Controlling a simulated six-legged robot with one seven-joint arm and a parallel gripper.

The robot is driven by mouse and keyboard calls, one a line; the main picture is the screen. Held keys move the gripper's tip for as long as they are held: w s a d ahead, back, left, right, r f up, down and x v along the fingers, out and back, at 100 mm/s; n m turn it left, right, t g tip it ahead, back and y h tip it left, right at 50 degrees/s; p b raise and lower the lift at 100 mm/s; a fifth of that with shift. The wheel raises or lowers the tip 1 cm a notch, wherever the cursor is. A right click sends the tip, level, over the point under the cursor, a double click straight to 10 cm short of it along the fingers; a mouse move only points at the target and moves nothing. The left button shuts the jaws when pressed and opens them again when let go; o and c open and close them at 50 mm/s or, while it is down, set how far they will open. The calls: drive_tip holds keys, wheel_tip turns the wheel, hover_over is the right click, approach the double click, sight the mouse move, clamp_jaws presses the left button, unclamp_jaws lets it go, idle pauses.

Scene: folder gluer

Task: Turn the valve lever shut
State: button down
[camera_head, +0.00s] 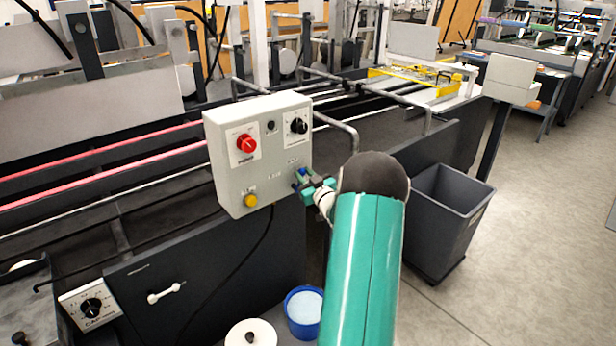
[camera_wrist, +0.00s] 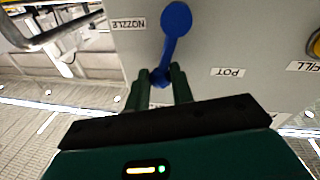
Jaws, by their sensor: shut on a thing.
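The valve lever (camera_wrist: 172,40) is blue, with a broad round end at the top of the wrist view and a narrower end lower down. It is on the face of a grey control box (camera_head: 222,165), low on its right side, where a bit of the lever (camera_head: 303,171) shows. My gripper (camera_wrist: 160,80) has its two dark green fingers on either side of the lever's narrower end and is shut on it. In the head view my gripper (camera_head: 311,187) reaches the box face, partly hidden by my wrist.
The box also carries a red knob (camera_head: 246,143), a black dial (camera_head: 298,126) and a yellow button (camera_head: 250,200). A grey bin (camera_head: 450,205) stands right of my arm. A blue tub (camera_head: 304,308) and a white lid (camera_head: 250,333) are below. Floor is clear at right.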

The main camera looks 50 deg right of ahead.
drive_tip(key=shift+w+a+r+n+t+y, duration=0.15)
drive_tip(key=shift+a+n, duration=0.2)
drive_tip(key=shift+n, duration=0.45)
drive_tip(key=shift+a+f+n+t+y, duration=0.15)
drive_tip(key=shift+a+n, duration=0.2)
drive_tip(key=shift+n, duration=0.45)
drive_tip(key=shift+r, duration=0.1)
drive_tip(key=c, duration=1.2)
unclamp_jaws()
drive_tip(key=shift+a, duration=0.1)
drive_tip(key=v, duration=1.3)
drive_tip(key=shift+s, duration=0.4)
drive_tip(key=shift+a, duration=0.1)
